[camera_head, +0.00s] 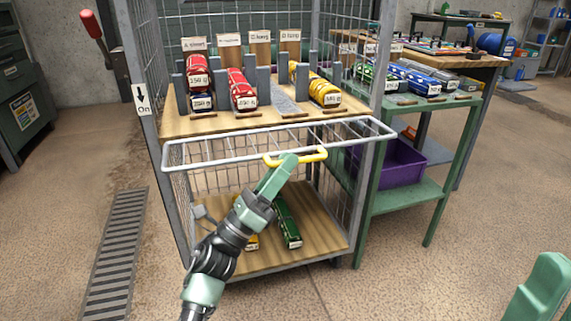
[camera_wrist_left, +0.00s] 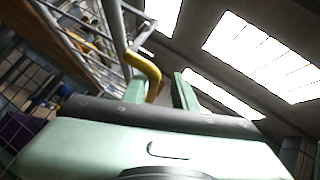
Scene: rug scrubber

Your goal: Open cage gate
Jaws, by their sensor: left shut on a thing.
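The wire cage (camera_head: 150,75) stands in the middle of the head view. Its gate, a pale metal frame (camera_head: 215,161), lies across the front just below the upper shelf and juts out toward me. A yellow handle (camera_head: 314,156) is on the gate's near bar. My left gripper (camera_head: 290,160) is shut on this handle. The left wrist view shows the yellow handle (camera_wrist_left: 149,70) between the green fingers (camera_wrist_left: 160,92). A green part of my right gripper (camera_head: 540,290) shows at the lower right corner; its fingertips' gap is not clear.
The cage's upper shelf (camera_head: 180,122) holds red, blue and yellow rolls in slots with labels. Its lower shelf (camera_head: 320,215) holds a green and a yellow item. A green table (camera_head: 446,190) with a purple bin (camera_head: 400,165) stands close on the right. Floor in front is clear.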

